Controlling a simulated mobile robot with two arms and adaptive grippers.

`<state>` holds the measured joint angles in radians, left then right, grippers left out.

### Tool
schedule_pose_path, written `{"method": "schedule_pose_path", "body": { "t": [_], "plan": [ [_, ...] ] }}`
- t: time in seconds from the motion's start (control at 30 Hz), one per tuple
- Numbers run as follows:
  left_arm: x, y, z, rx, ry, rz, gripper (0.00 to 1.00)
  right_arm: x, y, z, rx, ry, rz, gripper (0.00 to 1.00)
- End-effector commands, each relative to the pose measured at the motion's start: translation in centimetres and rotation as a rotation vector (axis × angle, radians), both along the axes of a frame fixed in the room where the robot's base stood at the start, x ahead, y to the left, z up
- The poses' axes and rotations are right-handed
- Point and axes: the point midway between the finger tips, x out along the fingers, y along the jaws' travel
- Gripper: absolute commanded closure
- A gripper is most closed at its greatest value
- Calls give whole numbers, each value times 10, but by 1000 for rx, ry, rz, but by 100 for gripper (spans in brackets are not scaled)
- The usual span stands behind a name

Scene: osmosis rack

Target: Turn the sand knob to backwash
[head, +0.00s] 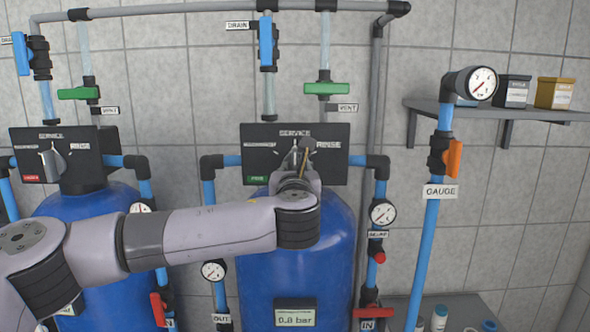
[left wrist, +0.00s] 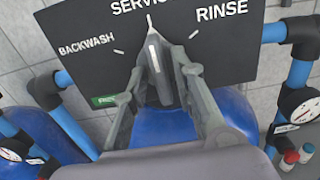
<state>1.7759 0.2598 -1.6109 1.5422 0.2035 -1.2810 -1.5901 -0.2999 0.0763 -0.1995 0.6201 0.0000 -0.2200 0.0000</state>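A grey knob with a white pointer line (left wrist: 155,60) sits on a dark valve panel (left wrist: 90,28). The pointer is up at SERVICE, with BACKWASH to the left and RINSE to the right. In the head view this panel (head: 262,135) is on the middle blue tank (head: 334,225), and my gripper mostly hides the knob. I cannot read the small green tag (left wrist: 105,101) that names it. My left gripper (left wrist: 164,78) is open, its fingers on either side of the knob; it also shows in the head view (head: 299,158). Whether the fingers touch the knob is unclear. My right gripper is not in view.
A second panel (head: 25,145) with a similar knob (head: 52,160) and a red tag stands at left. Blue pipes and gauges (head: 382,212) flank the middle tank. A gauge pipe (head: 430,225) and a shelf (head: 490,112) with small boxes are at right.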

Motion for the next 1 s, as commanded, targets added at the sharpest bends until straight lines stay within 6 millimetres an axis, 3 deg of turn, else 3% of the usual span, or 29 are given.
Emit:
{"method": "schedule_pose_path", "body": {
  "t": [0.33,0.73,1.0],
  "plan": [
    [0,0,0,0,0,0,100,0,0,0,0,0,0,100],
    [0,0,0,-9,0,1,100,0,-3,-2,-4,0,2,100],
    [0,0,-4,-110,0,0,100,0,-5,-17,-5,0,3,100]
  ]
}}
